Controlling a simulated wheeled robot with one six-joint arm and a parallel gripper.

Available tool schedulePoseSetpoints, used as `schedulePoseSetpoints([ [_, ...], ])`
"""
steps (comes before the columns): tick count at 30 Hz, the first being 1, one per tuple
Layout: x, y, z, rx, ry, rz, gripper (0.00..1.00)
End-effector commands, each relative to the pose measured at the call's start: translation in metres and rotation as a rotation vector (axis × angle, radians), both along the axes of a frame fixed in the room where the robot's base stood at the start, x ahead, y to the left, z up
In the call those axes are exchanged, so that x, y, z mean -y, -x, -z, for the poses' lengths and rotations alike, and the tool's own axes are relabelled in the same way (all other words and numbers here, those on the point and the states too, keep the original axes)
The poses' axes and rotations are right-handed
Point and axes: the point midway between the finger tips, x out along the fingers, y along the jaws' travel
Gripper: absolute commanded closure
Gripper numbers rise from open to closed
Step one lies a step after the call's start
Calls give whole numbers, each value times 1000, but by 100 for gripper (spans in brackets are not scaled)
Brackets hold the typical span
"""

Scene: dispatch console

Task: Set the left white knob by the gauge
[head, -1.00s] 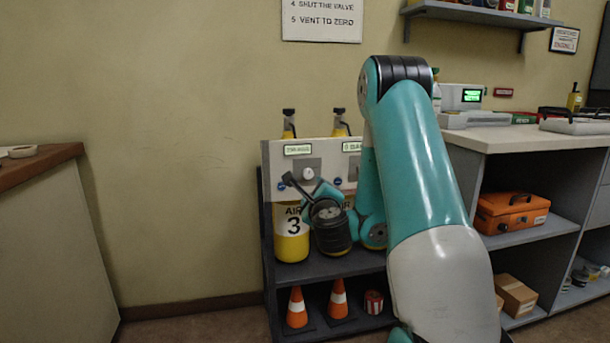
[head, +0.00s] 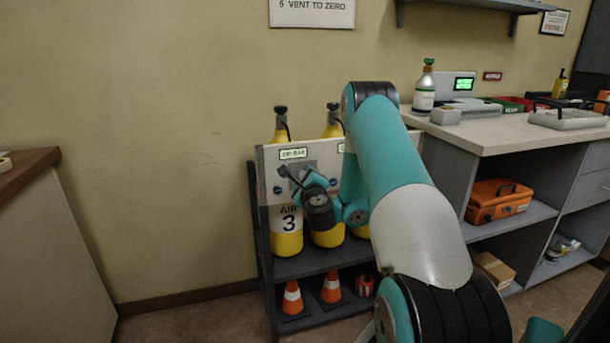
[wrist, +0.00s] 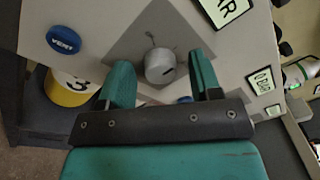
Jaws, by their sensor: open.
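The left knob (wrist: 160,66), pale grey-white with a small dark mark, stands on a grey square plate (wrist: 135,45) on the panel in the wrist view. My gripper (wrist: 158,60) is open, with one teal finger on each side of the knob; contact cannot be told. In the head view my gripper (head: 297,180) is at the left part of the panel (head: 265,165) and hides the knob. The left gauge (head: 293,153) is a lit green display above it, reading about 231 BAR, small and blurred. Its edge also shows in the wrist view (wrist: 228,9).
A blue VENT button (wrist: 63,41) and another blue button (wrist: 185,100) flank the knob. A second gauge (wrist: 262,80) reads 0 BAR. Yellow air cylinders (head: 286,240) stand behind the panel, and cones (head: 292,298) below. A counter (head: 490,140) is at right.

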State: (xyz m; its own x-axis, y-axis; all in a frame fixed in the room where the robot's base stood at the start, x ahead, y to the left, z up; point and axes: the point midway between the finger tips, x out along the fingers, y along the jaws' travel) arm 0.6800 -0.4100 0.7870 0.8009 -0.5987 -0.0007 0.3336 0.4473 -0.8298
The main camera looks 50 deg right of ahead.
Motion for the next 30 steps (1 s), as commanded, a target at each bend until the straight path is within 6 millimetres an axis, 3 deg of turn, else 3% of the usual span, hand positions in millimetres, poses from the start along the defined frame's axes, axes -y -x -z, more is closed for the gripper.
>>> schedulePoseSetpoints([
  [5, -1, 0, 0, 0, 1, -1, 42],
  [9, 0, 0, 0, 0, 1, -1, 74],
  [12, 0, 0, 0, 0, 1, 1, 91],
  [22, 2, 1, 1, -20, 33, 4, 91],
  [30, 1, 1, 4, -106, 173, 4, 91],
])
